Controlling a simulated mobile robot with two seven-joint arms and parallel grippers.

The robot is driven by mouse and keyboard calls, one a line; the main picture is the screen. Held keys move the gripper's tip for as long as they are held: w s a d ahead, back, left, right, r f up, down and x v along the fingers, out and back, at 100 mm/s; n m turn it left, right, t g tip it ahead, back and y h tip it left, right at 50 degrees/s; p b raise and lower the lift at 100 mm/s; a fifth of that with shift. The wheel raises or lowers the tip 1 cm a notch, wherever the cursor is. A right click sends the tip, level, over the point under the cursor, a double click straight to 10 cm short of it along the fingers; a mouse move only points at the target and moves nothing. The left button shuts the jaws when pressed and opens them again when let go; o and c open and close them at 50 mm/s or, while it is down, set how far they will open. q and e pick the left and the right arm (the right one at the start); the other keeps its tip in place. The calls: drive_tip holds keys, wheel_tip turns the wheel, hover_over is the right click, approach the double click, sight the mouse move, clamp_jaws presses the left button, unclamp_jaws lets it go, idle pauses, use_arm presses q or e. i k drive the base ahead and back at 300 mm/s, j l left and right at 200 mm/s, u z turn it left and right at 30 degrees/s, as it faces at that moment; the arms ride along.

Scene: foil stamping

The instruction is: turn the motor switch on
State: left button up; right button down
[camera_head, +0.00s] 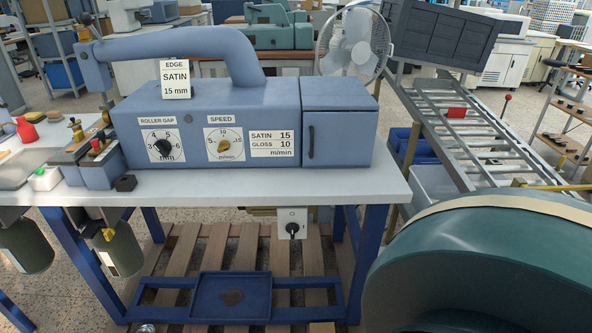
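A light grey switch box (291,217) with a black rotary knob (292,230) is mounted below the front edge of the table, right of the middle. I take it to be the motor switch. Its markings are too small to read, so I cannot tell its setting. The blue machine (230,98) on the table above has a black roller gap dial (163,149) and a yellowish speed knob (224,146). Neither of my grippers is in view.
A large teal rounded body (480,275) fills the lower right. Under the white tabletop (250,186), blue legs stand around a wooden pallet and a blue tray (230,297). Green cylinders (118,251) hang at the left. The space before the switch box looks clear.

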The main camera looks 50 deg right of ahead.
sight(292, 228)
drive_tip(key=z, duration=1.45)
drive_tip(key=i+l, duration=0.25)
drive_tip(key=l, duration=0.2)
drive_tip(key=i+l, duration=0.25)
drive_tip(key=l, duration=0.15)
